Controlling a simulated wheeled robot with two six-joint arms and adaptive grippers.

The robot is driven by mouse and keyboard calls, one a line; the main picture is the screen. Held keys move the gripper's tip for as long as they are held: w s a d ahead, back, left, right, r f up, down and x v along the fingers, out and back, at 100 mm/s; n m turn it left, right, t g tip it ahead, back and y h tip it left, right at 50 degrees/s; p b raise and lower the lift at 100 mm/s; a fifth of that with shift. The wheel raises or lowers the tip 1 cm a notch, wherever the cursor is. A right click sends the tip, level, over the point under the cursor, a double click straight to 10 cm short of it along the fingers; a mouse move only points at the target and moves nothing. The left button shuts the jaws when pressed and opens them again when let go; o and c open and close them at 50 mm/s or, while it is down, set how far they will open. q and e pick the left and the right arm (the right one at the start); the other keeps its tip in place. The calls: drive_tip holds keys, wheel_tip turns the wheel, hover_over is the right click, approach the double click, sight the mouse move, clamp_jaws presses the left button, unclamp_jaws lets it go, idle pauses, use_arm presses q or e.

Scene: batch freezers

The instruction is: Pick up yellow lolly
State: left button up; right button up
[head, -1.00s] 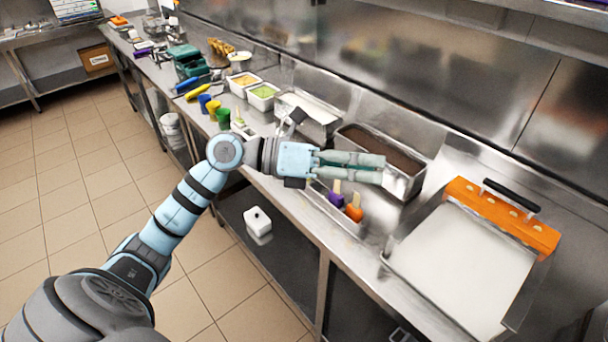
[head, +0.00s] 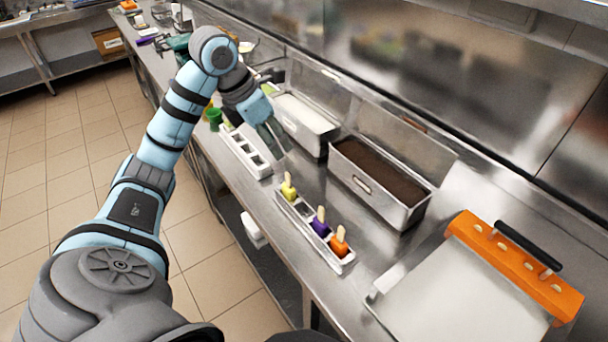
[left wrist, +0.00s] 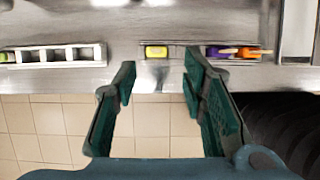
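The yellow lolly (head: 289,186) stands stick-up in the far-left end of a white lolly tray (head: 296,212) on the steel counter. In the left wrist view the yellow lolly (left wrist: 157,51) lies ahead, between the finger lines but beyond the tips. A purple lolly (head: 320,223) and an orange lolly (head: 339,241) stand in the same tray. My left gripper (head: 279,146) is above the counter, just behind the yellow lolly in the head view. In the wrist view its fingers (left wrist: 158,75) are apart with nothing between them. My right gripper is not seen.
Behind stand a steel tub of brown ice cream (head: 402,210) and a white-filled tub (head: 290,110). An orange-edged pan (head: 465,300) is at the right.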

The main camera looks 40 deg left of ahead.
use_arm(q)
drive_tip(key=b+x, duration=0.2)
drive_tip(key=x, duration=0.1)
drive_tip(key=b, duration=0.3)
hover_over(287, 173)
drive_tip(key=s, duration=0.2)
drive_tip(key=f, duration=0.4)
drive_tip(key=shift+s+d+f, duration=0.15)
drive_tip(key=shift+d+f, duration=0.05)
drive_tip(key=shift+f, duration=0.2)
drive_tip(key=x, duration=0.4)
drive_tip(key=a+x, duration=0.1)
drive_tip(key=shift+w+d+f, duration=0.1)
drive_tip(key=shift+w+f, duration=0.25)
drive_tip(key=shift+f, duration=0.25)
drive_tip(key=shift+s+r, duration=0.1)
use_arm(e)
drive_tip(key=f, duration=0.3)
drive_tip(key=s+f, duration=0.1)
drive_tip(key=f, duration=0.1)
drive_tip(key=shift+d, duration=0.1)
use_arm(q)
clamp_jaws()
